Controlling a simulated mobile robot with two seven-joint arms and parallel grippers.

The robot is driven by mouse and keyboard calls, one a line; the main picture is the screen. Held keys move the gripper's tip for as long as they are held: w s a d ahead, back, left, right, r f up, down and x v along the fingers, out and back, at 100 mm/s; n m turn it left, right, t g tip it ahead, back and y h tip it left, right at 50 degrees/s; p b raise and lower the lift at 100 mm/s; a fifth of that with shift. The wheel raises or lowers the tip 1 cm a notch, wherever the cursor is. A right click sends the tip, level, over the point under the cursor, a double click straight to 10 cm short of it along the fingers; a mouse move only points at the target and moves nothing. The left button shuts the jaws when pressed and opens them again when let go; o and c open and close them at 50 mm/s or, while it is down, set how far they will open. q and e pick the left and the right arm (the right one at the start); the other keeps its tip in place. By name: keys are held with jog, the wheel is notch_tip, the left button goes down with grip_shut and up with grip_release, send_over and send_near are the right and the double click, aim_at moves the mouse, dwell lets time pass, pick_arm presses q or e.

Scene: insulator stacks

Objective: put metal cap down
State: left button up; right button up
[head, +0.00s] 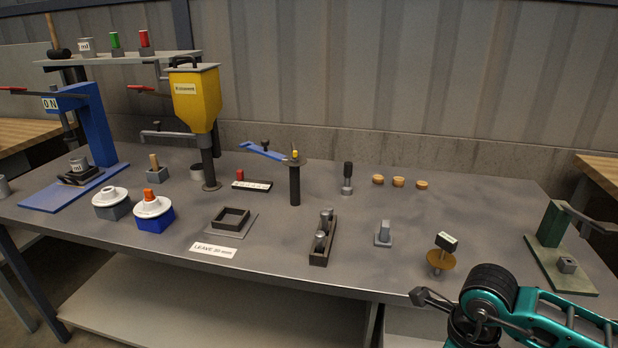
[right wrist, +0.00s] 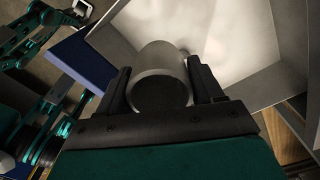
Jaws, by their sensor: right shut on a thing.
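In the right wrist view my right gripper (right wrist: 160,88) is shut on a grey metal cap (right wrist: 163,62), a short cylinder with its dark, open-looking end toward the camera. The cap is between the two black fingers. Behind it is a pale grey tray-like surface with raised walls (right wrist: 245,83); I cannot tell whether the cap touches it. In the head view only my teal right arm shows at the lower right, and the held cap is not seen. At the left of the wrist view are teal arm parts, with what may be my left gripper (right wrist: 80,9), small and unclear.
The grey bench carries a blue press (head: 92,120), a yellow hopper (head: 194,97), a square dark frame (head: 231,218), a dark block with metal pieces (head: 318,255) and a green stand (head: 553,226). A label (head: 213,250) lies near the front edge. Bare bench lies between them.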

jog(key=r, duration=0.1)
jog(key=n, duration=0.1)
jog(key=r+n, duration=0.1)
jog(key=shift+w+a+r, duration=0.25)
jog(key=shift+w+r, duration=0.05)
jog(key=shift+r, duration=0.05)
jog(key=w+a+r+n, duration=0.2)
jog(key=r+n, duration=0.3)
jog(key=n, duration=0.7)
jog(key=w+a+r+n, duration=0.2)
jog(key=r+n, duration=0.3)
jog(key=n, duration=0.7)
jog(key=shift+r+b, duration=0.15)
jog(key=shift+b, duration=0.2)
